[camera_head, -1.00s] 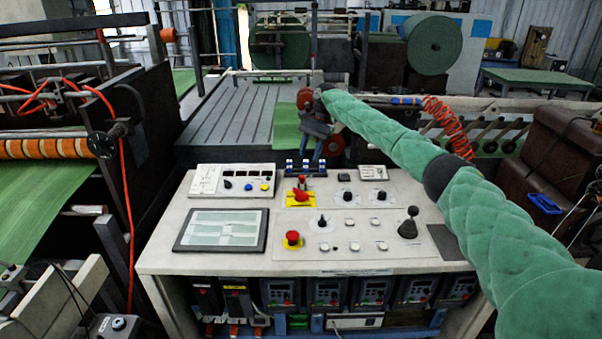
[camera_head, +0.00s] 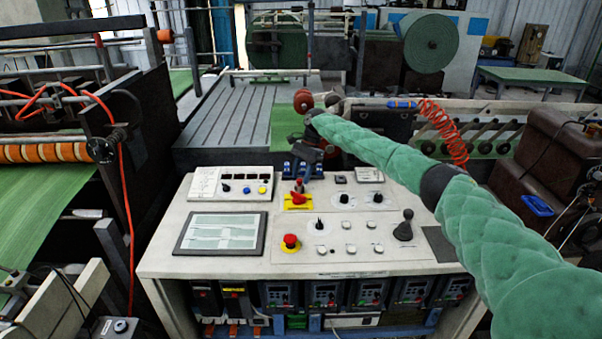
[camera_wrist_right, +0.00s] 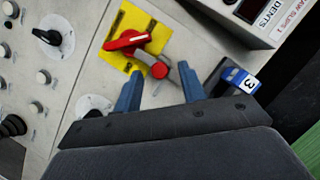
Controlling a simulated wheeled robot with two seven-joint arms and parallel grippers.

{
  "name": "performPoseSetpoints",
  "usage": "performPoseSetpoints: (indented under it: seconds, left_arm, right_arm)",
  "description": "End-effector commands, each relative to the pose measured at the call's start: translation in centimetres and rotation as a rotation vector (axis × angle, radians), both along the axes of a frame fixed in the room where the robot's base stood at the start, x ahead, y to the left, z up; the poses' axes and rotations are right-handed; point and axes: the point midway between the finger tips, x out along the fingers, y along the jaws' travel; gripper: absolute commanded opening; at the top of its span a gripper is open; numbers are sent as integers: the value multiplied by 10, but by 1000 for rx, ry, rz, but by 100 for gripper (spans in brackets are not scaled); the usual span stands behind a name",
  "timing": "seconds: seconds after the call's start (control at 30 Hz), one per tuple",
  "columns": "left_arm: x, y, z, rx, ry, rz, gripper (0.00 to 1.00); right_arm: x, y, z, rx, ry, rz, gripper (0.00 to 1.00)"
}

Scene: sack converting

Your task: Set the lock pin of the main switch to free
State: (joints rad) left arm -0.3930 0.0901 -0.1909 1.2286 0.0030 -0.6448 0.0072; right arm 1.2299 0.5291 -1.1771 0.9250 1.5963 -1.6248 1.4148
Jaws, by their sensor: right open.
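The main switch is a red rotary handle (camera_head: 297,199) on a yellow plate (camera_wrist_right: 119,20) on the sloped console; the handle also shows in the wrist view (camera_wrist_right: 127,41). Beside it is the lock pin, a grey part with a round red knob (camera_wrist_right: 160,70). My right gripper (camera_head: 301,173) is over the console just behind the switch. In the wrist view its two blue fingers (camera_wrist_right: 158,78) are apart and empty, with the red knob appearing between their tips. I cannot tell how far the tips are above it. My left gripper is not in view.
Blue switches (camera_wrist_right: 240,81) with a white numbered tag stand close to the right finger in the wrist view. A display box (camera_head: 231,183), a screen (camera_head: 221,233), a red emergency button (camera_head: 290,241), black knobs and a joystick (camera_head: 404,226) share the console.

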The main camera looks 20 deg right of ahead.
Motion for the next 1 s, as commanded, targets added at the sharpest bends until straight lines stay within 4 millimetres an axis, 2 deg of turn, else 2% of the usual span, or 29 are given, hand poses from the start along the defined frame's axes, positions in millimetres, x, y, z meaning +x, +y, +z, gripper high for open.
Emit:
performPoseSetpoints:
  seconds: [0.4,0.6,0.83,1.0]
  left_arm:
    - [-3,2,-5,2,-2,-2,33]
    - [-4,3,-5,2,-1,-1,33]
    - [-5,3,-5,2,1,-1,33]
    - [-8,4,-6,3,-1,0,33]
  right_arm:
    - [-2,2,-7,0,1,0,41]
    - [-2,2,-7,0,1,0,2]
    - [0,2,-6,1,0,0,0]
    - [9,0,-5,2,-1,-2,0]
